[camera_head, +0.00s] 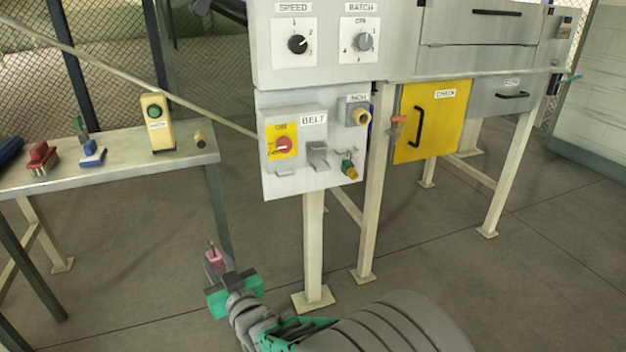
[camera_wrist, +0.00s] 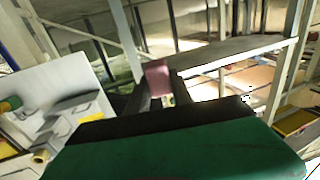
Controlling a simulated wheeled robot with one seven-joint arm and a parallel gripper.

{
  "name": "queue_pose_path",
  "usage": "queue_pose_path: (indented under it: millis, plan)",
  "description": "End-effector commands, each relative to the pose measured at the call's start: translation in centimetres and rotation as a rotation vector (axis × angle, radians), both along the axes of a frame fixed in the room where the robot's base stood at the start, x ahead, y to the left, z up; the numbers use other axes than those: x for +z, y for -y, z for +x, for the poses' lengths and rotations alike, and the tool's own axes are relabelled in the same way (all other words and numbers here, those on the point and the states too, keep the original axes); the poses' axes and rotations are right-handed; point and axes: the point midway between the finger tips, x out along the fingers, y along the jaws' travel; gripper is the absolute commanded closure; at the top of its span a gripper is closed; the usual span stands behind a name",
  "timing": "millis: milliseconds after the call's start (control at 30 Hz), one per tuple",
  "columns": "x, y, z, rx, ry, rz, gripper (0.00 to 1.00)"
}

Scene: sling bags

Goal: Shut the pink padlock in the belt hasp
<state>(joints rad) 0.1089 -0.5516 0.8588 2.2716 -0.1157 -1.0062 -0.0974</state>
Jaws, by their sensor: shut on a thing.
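The pink padlock (camera_head: 214,259) is held between the fingers of my gripper (camera_head: 222,272), low in front of the table and to the left of the belt box. Its grey shackle points up; I cannot tell whether the shackle is open. The padlock also shows in the wrist view (camera_wrist: 158,77) beyond the dark fingers. The belt box (camera_head: 293,136) is grey, with a BELT label and a red knob on a yellow plate (camera_head: 283,146). A grey bracket (camera_head: 318,154), possibly the hasp, sits at its lower right. My gripper is well apart from the box.
A yellow door (camera_head: 428,121) is at right. Posts (camera_head: 314,245) stand below the panel; the floor between table and posts is open.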

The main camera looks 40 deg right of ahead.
Motion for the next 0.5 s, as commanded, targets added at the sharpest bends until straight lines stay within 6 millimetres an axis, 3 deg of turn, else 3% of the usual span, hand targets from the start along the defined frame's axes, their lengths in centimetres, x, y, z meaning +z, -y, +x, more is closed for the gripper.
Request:
queue_pose_path:
  millis: [133,267,400,500]
  plan:
    - [1.6,7.0,1.5,-0.105,0.002,0.001,1.00]
    - [4.0,14.6,1.8,-0.177,0.002,-0.002,1.00]
    - [7.9,22.9,-0.2,-0.223,0.003,-0.006,1.00]
    - [10.5,27.4,-2.5,-0.236,0.002,-0.006,1.00]
